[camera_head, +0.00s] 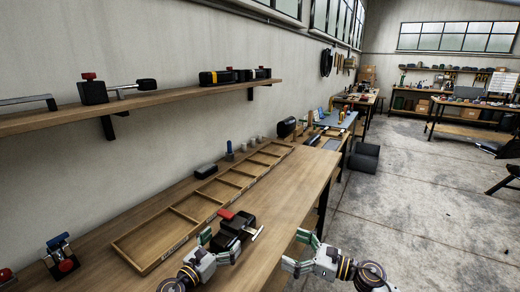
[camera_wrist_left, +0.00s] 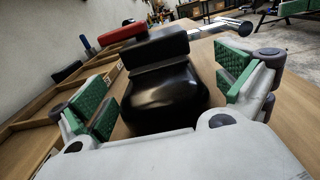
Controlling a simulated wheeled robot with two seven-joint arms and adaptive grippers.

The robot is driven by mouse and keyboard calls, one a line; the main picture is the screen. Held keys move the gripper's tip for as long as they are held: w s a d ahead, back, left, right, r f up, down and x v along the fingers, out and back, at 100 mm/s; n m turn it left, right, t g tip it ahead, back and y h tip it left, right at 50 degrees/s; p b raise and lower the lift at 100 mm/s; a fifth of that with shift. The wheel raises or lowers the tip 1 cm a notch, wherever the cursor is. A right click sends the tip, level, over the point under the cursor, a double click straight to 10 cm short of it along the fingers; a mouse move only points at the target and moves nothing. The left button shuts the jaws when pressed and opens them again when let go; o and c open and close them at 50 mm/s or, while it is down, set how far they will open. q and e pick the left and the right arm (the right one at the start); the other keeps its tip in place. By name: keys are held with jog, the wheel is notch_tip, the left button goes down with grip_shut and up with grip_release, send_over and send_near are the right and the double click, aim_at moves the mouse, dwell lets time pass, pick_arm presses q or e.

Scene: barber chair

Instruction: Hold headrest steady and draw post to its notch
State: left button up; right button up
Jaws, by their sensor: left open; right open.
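A black padded headrest model (camera_head: 240,222) stands on the wooden bench, with a red block (camera_head: 226,214) at its far left side and a pale metal post (camera_head: 257,233) sticking out on its right. My left gripper (camera_head: 214,248) is open at the near side of the headrest. In the left wrist view the black headrest body (camera_wrist_left: 165,85) lies between the two green pads, with visible gaps on both sides. The red block (camera_wrist_left: 122,35) and the post (camera_wrist_left: 225,25) show beyond it. My right gripper (camera_head: 298,252) is open and empty, right of the headrest near the bench's right edge. The notch cannot be made out.
A long wooden compartment tray (camera_head: 165,235) lies left of the headrest. A blue-and-red clamp-like device (camera_head: 62,255) sits at the bench's left end. A shelf (camera_head: 150,98) with several tools runs along the wall.

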pick_arm(q)
jog(key=shift+s, duration=0.1)
jog(key=shift+v, duration=5.6)
jog(key=shift+s+a, duration=0.25)
jog(key=shift+d, duration=0.15)
